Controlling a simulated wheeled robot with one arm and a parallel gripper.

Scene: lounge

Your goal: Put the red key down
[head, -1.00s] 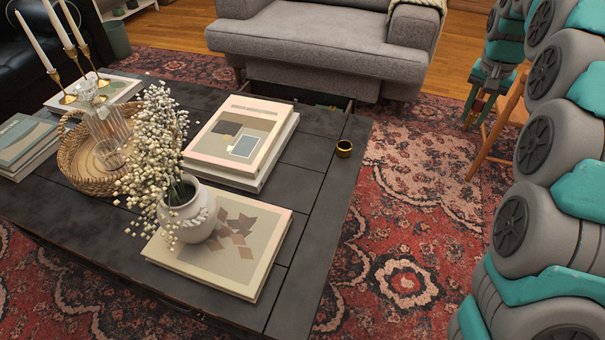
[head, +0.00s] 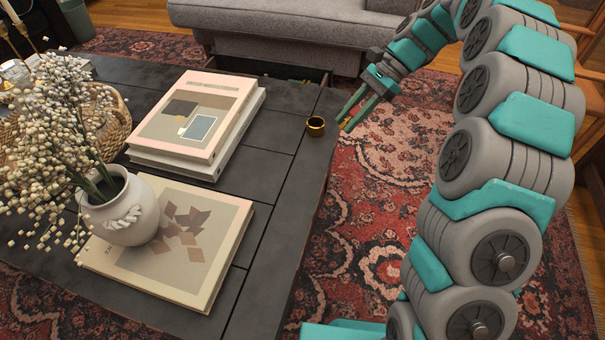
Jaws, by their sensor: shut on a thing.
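My gripper (head: 350,116) is at the upper middle right of the head view, pointing down and to the left. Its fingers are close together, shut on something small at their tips. The red key is too small or too hidden between the fingers to make out clearly. The fingertips appear just right of the small brass cup (head: 315,126) near the right edge of the dark coffee table (head: 275,130). I cannot tell whether they are over the table or beyond its edge.
Stacked books (head: 200,118), a flat book (head: 170,240) and a white vase (head: 125,208) with dried flowers occupy the table. A grey sofa (head: 280,32) stands behind. Bare tabletop shows around the brass cup. Patterned rug (head: 350,220) lies to the right.

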